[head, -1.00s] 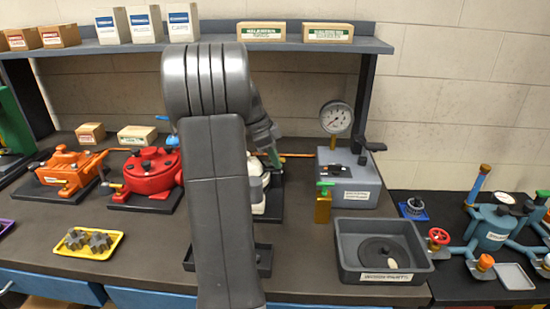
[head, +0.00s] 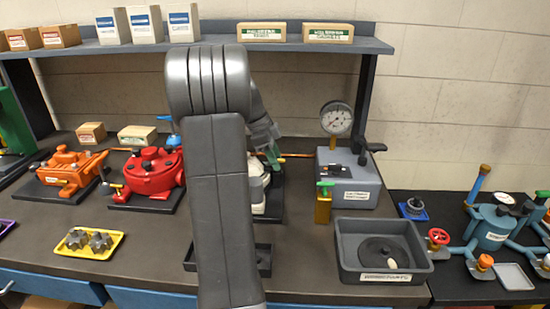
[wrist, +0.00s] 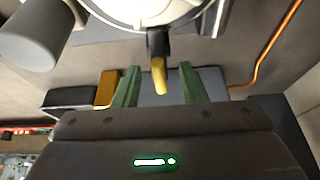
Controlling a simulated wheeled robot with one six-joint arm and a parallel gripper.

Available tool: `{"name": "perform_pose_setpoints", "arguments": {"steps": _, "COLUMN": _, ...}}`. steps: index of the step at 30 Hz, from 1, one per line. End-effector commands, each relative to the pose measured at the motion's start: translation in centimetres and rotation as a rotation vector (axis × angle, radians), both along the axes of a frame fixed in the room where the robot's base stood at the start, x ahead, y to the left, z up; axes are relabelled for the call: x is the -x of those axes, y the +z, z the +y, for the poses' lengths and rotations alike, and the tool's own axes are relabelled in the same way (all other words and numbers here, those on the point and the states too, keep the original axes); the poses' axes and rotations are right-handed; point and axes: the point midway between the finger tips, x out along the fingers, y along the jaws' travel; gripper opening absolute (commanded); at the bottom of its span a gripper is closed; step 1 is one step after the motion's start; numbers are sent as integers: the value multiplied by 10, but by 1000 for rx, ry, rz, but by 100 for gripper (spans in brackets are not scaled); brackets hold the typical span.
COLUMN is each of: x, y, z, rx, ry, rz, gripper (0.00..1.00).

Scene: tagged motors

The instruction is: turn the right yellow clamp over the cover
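The yellow clamp (wrist: 159,76) shows in the wrist view as a yellow lever on a black pivot, at the edge of a round white cover (wrist: 145,12). My gripper (wrist: 161,67) has two green fingers, set apart on either side of the yellow lever. I see a gap on each side and no clear contact. In the head view, the white housing (head: 258,185) is mostly hidden behind my arm. A green finger of my gripper (head: 272,152) shows just above it. The clamp cannot be made out in that view.
A grey box with a gauge (head: 348,182) and a yellow block with a green top (head: 323,205) stand to the right. A red pot (head: 152,173) stands to the left. A grey parts tray (head: 345,250) lies in front. The shelf (head: 215,47) spans the back.

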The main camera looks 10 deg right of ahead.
Motion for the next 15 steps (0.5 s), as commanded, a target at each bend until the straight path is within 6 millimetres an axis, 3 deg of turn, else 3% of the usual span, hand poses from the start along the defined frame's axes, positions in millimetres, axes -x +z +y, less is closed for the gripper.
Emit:
{"name": "perform_pose_setpoints", "arguments": {"steps": 9, "x": 0, "y": 2, "z": 1, "rx": 0, "ry": 1, "rz": 0, "gripper": 38}}
{"name": "perform_pose_setpoints", "arguments": {"steps": 15, "x": -4, "y": 26, "z": 11, "rx": 0, "ry": 2, "rz": -3, "gripper": 38}}
